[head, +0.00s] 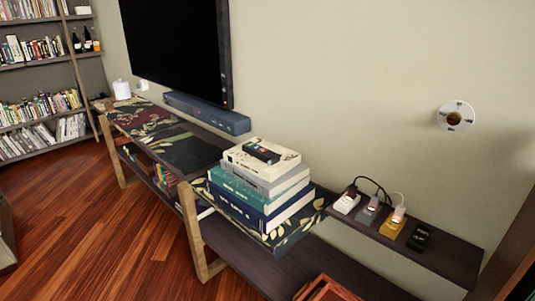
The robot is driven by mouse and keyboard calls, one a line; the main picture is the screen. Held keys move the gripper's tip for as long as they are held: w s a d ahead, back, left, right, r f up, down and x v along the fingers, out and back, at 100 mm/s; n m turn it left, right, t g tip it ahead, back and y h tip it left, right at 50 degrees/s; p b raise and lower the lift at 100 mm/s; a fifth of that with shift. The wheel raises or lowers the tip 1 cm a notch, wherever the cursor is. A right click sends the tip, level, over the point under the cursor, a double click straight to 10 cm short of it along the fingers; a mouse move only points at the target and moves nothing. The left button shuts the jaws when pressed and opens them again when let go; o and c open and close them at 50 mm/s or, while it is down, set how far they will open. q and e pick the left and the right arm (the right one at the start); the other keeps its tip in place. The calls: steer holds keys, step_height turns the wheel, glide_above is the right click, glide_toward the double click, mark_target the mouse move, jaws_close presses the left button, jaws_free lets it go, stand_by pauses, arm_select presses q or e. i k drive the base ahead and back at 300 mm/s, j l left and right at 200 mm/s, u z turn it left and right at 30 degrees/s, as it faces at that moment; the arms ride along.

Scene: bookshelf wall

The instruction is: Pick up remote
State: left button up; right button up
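Neither of my grippers shows in the head view. A small black oblong object (420,237), which could be a remote, lies at the right end of a row on a dark wall shelf (455,262). It is too small to tell for sure. A dark rectangle with small coloured marks (263,152) shows on top of a stack of books (250,202); I cannot tell whether it is an object or cover art.
White (347,202), grey (367,214) and yellow (391,227) devices with cables sit beside the black object. A long low console (222,260) runs along the wall below a television (175,45) and soundbar (207,113). The wooden floor (90,225) at left is clear.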

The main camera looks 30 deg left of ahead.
mark_target(263, 156)
steer(key=i+j+z, duration=0.25)
steer(key=j, duration=0.6)
steer(key=i+j+z, duration=0.1)
steer(key=j+z, duration=0.15)
steer(key=j, duration=0.65)
steer(key=i+j+z, duration=0.1)
steer(key=j+z, duration=0.2)
steer(key=j, duration=0.6)
